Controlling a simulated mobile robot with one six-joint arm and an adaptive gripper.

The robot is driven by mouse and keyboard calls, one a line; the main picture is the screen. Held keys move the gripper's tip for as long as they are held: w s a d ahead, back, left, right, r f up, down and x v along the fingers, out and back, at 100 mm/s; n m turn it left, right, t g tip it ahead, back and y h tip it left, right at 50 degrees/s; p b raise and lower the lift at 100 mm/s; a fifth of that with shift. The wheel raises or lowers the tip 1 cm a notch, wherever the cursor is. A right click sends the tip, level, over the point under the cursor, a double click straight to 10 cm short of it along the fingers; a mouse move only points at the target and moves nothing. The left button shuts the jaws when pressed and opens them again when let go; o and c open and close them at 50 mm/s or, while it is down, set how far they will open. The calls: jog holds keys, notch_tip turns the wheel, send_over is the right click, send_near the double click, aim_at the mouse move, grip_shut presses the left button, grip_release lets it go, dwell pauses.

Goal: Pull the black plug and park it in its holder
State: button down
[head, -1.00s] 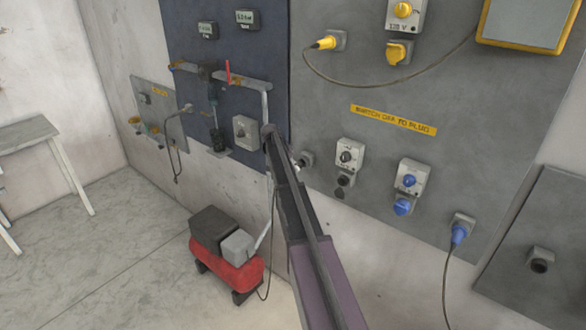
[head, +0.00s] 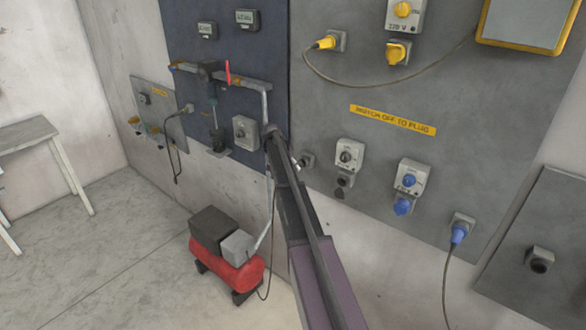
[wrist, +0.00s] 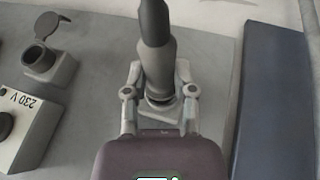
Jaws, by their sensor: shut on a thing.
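The black plug (wrist: 157,55) stands between the fingers of my gripper (wrist: 160,92) in the wrist view, its dark rear end pointing up in the picture. My gripper is shut on it. The plug's front end is close to a grey fitting on the panel; I cannot tell whether it is seated or just in front. A grey socket with its round lid open (wrist: 50,62) is to the left, beside the 230 V switch box (wrist: 22,125). A grey fitting (head: 307,160) shows just right of the arm, left of the switch box (head: 348,155).
A red compressor (head: 240,272) stands on the floor at lower left.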

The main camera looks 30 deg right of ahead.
jog(key=shift+w+d, duration=0.25)
jog(key=shift+d, duration=0.4)
jog(key=shift+w+d, duration=0.25)
jog(key=shift+d, duration=0.35)
jog(key=shift+c, duration=1.8)
grip_release()
jog(key=s+a+f+n+y+b, duration=0.1)
jog(key=s+a+n, duration=0.3)
jog(key=s+a, duration=0.8)
jog(key=s+a+f+n+t+y+b, duration=0.1)
jog(key=s+a+n, duration=0.3)
jog(key=s+a, duration=0.8)
jog(key=s+a+f+n+y+b, duration=0.1)
jog(key=s+a+f+n+y, duration=0.2)
jog(key=s+a, duration=0.9)
jog(key=shift+s+a+f+n, duration=0.3)
jog(key=shift+a+n, duration=0.45)
jog(key=shift+n, duration=0.15)
